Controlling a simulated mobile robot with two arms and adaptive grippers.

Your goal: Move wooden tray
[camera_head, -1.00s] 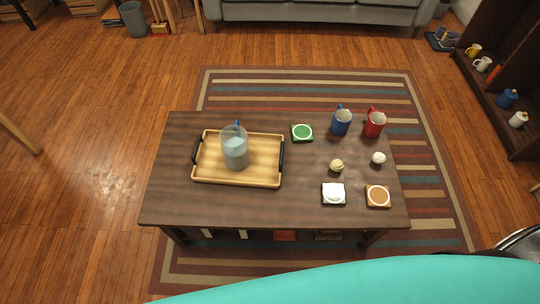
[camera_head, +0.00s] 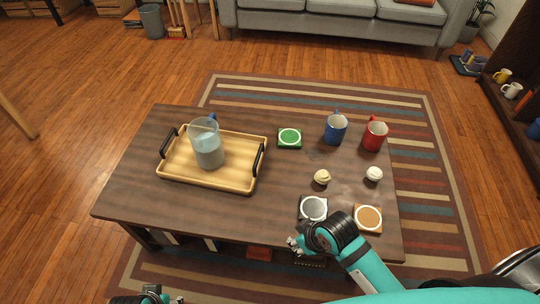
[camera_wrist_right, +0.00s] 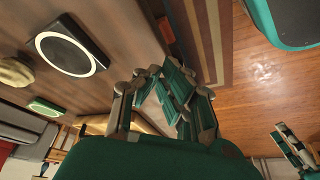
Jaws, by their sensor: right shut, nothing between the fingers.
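The wooden tray (camera_head: 240,181) lies flat on the left half of the dark coffee table (camera_head: 125,205) in the head view. It has black handles at its left and right ends. A clear pitcher (camera_head: 208,149) with bluish contents and a blue handle stands upright on it. My right gripper (camera_head: 294,243) is at the table's front edge, apart from the tray and to its lower right. In the right wrist view it is shut with nothing held (camera_wrist_right: 158,78). My left gripper (camera_head: 150,297) only peeks in at the bottom edge, front left of the table; its jaw opening is unclear.
The left front tabletop is clear.

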